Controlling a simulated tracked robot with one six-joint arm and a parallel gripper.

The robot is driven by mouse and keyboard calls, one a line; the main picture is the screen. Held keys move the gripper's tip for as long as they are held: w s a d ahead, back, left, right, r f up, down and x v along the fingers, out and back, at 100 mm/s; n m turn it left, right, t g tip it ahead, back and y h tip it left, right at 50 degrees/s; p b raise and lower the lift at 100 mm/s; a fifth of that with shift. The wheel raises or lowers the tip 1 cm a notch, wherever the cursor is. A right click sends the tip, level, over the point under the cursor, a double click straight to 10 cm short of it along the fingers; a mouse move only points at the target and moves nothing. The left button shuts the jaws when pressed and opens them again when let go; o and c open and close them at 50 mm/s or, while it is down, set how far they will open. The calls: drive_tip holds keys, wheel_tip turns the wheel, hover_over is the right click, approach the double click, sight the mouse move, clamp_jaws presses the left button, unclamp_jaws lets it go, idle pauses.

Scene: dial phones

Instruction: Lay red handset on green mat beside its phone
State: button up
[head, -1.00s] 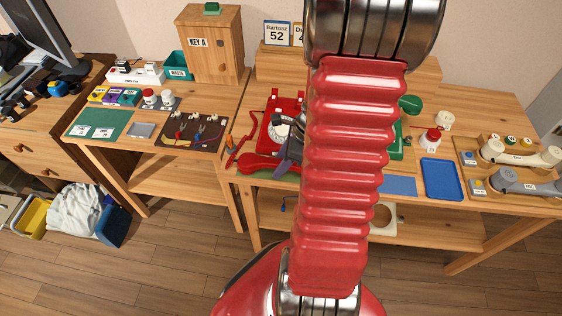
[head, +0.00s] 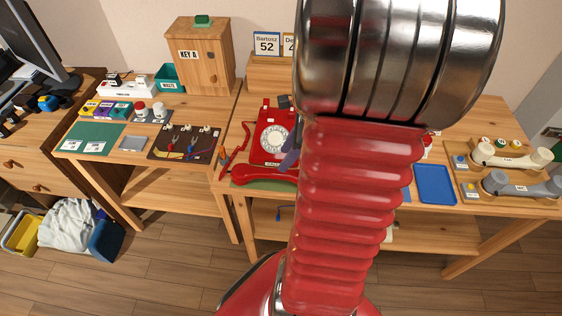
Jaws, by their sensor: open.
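The red handset (head: 262,176) lies in front of the red dial phone (head: 270,138), along the table's front edge. The green mat (head: 262,186) shows as a strip under and in front of the handset; its right part is hidden behind my arm. The handset appears to rest on the mat. My gripper (head: 289,158) is mostly hidden behind my red arm; a dark purple finger shows over the phone's right side, just above the handset's right part. It is open and does not appear to hold the handset.
A red cord (head: 232,158) lies left of the phone. A blue tray (head: 435,184) and a rack with a cream handset (head: 512,156) and a grey handset (head: 522,185) are at right. A dark board with plugs (head: 185,142) is on the left table. My arm hides the table's middle.

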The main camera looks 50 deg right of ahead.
drive_tip(key=v, duration=0.2)
drive_tip(key=shift+s+r, duration=0.1)
drive_tip(key=shift+r, duration=0.1)
idle(0.6)
drive_tip(key=a+r+n+t+h, duration=0.1)
drive_tip(key=a+r+n, duration=0.6)
drive_tip(key=a+n, duration=0.6)
drive_tip(key=a+r+n+t+h, duration=0.1)
drive_tip(key=a+r+n, duration=0.6)
drive_tip(key=a+n, duration=0.6)
drive_tip(key=shift+s+r+n+h, duration=0.2)
drive_tip(key=shift+n+h, duration=0.2)
drive_tip(key=shift+n, duration=0.8)
